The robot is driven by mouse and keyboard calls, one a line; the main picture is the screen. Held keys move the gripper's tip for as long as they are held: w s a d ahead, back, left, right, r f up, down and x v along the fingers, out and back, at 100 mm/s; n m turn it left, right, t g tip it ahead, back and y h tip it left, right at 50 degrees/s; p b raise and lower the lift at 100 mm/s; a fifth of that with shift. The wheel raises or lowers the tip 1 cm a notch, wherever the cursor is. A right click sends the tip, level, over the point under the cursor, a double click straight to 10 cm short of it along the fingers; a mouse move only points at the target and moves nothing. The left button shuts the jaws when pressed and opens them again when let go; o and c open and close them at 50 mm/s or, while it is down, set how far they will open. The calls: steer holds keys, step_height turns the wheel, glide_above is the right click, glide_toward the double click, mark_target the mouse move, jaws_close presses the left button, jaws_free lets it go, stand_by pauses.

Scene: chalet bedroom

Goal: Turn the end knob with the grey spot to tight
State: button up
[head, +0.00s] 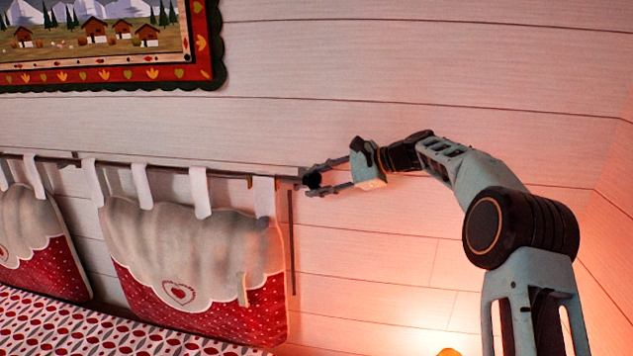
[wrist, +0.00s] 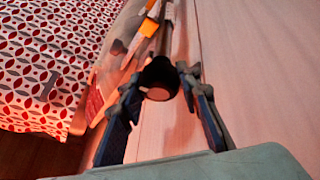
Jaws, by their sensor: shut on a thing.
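The end knob (head: 313,180) is a dark round piece at the right end of the rod (head: 225,166) that carries the hanging cushions. In the wrist view the black knob (wrist: 158,76) sits at the near end of the rod. A small paler patch shows low on its face, but I cannot tell clearly whether it is the grey spot. My gripper (head: 311,183) reaches in from the right with one finger on either side of the knob, shut on it. In the wrist view my gripper (wrist: 157,88) has its fingers left and right of the knob.
Cushions with red and pale fabric (head: 190,270) hang by straps below the rod. A patterned bedspread (head: 90,325) lies beneath. A framed picture (head: 213,45) hangs above. The plank wall (head: 400,55) behind is bare, and a lamp glows at the lower right.

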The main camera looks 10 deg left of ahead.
stand_by(0.5)
steer(key=o, duration=1.2)
steer(key=shift+c, duration=0.2)
steer(key=v, duration=1.2)
steer(key=shift+w+f, duration=0.1)
